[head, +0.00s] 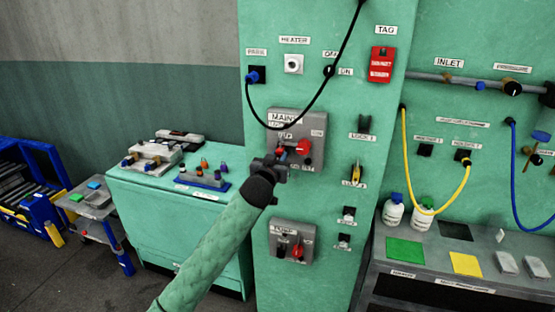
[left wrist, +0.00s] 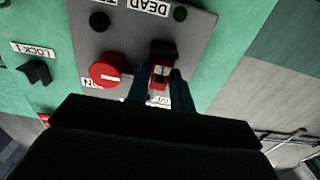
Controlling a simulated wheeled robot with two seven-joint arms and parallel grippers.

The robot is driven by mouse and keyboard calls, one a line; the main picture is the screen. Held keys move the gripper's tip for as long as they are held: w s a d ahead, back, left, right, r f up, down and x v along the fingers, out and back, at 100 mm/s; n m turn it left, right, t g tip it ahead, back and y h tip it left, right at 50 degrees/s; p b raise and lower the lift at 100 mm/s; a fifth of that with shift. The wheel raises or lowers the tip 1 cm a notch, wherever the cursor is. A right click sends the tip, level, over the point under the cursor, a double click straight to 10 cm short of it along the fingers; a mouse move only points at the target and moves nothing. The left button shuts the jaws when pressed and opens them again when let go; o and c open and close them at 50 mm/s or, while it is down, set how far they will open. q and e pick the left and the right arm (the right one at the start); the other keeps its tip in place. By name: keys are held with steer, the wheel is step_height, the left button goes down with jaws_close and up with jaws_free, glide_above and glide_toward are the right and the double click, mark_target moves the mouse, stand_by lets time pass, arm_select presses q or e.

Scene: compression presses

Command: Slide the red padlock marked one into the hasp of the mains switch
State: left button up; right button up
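The red padlock (left wrist: 161,74), with a small white label, sits between the dark fingers of my left gripper (left wrist: 160,88) in the left wrist view. In the head view my left gripper (head: 278,166) is at the lower part of the grey mains switch panel (head: 312,124). A dark part lies at the padlock's top; I cannot tell whether the shackle is in the hasp. The red mains knob (head: 303,147) is just right of the padlock in the head view; the knob also shows in the left wrist view (left wrist: 104,70). My right gripper is out of view.
The LOCK 1 hook (head: 364,124) is empty; a yellow padlock (head: 356,172) hangs below it. A black cable (head: 300,121) loops across the top of the mains panel. The pump panel (head: 291,241) is below. A green cabinet (head: 150,215) stands left.

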arm_select(q)
steer(key=o, duration=0.3)
steer(key=shift+b+v, duration=1.7)
steer(key=shift+v, duration=2.2)
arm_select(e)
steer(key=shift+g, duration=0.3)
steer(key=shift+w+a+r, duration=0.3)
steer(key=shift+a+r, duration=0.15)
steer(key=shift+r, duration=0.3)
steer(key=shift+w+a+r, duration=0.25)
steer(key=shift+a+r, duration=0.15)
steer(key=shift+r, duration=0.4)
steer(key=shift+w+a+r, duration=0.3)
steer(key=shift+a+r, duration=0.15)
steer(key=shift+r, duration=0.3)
